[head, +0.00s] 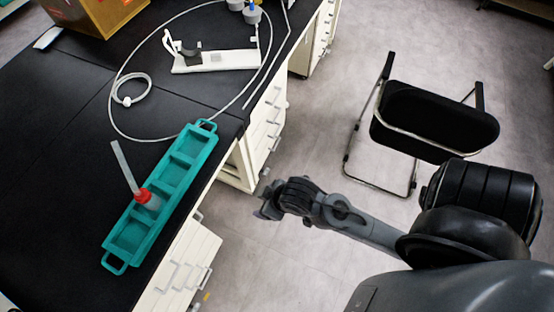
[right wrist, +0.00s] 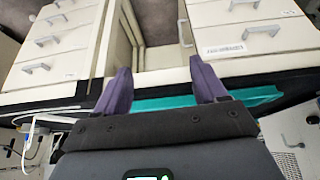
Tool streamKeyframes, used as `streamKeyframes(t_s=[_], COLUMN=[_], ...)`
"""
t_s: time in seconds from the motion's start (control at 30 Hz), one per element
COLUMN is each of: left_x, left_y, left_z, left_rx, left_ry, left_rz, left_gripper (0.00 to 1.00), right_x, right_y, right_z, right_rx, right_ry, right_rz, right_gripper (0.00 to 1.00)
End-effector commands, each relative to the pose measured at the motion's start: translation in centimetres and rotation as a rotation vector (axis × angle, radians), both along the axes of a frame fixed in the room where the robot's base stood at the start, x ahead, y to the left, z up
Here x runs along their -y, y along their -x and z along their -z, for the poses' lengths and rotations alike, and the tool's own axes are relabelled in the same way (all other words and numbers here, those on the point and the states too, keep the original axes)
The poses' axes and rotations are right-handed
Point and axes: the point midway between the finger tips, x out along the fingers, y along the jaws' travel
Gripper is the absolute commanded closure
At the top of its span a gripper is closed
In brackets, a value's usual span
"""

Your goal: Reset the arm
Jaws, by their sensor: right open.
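My right arm comes in from the right in the head view. Its gripper (head: 266,205) hangs over the floor, off the bench's edge and to the right of the teal tray. In the right wrist view the two purple fingers of this gripper (right wrist: 162,72) stand wide apart with nothing between them. Part of the teal tray (right wrist: 255,95) shows behind the fingers there. My left gripper is not in view.
The teal tray (head: 190,182) lies on the black bench (head: 60,150) and holds a red-capped item (head: 144,196). A white stand (head: 215,62), looped tubing and a box (head: 95,12) are further back. White drawers (head: 180,265) are below; a black chair (head: 430,115) stands on the floor.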

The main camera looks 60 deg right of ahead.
Motion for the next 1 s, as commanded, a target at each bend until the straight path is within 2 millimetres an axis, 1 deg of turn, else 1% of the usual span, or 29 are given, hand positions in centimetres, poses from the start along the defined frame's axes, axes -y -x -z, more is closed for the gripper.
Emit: streamKeyframes(t_s=[0.03, 0.1, 0.2, 0.5, 0.63, 0.77, 0.87, 0.97, 1.0], left_x=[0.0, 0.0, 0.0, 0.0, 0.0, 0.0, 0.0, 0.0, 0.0], left_y=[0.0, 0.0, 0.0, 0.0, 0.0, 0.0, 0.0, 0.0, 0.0], left_z=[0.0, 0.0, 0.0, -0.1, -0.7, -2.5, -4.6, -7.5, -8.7], left_rx=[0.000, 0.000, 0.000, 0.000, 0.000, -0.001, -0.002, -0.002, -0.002], left_ry=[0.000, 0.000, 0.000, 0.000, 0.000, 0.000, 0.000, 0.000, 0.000], left_rz=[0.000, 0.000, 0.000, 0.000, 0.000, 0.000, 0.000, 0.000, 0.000], left_gripper=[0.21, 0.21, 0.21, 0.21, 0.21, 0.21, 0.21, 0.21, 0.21], right_x=[0.9, 1.8, 2.5, 2.5, 2.5, 2.5, 2.5, 2.5, 2.5], right_y=[1.8, 3.5, 4.7, 4.8, 4.8, 4.8, 4.7, 4.8, 4.8], right_z=[0.2, 0.2, 0.3, 0.2, -0.5, -2.2, -4.4, -7.2, -8.5], right_rx=[-0.053, -0.109, -0.150, -0.155, -0.154, -0.154, -0.154, -0.155, -0.155], right_ry=[0.015, 0.032, 0.043, 0.045, 0.044, 0.044, 0.044, 0.044, 0.044], right_rz=[0.014, 0.028, 0.036, 0.037, 0.036, 0.036, 0.036, 0.036, 0.036], right_gripper=[0.29, 0.29, 0.29, 0.29, 0.29, 0.29, 0.29, 0.29, 0.29])
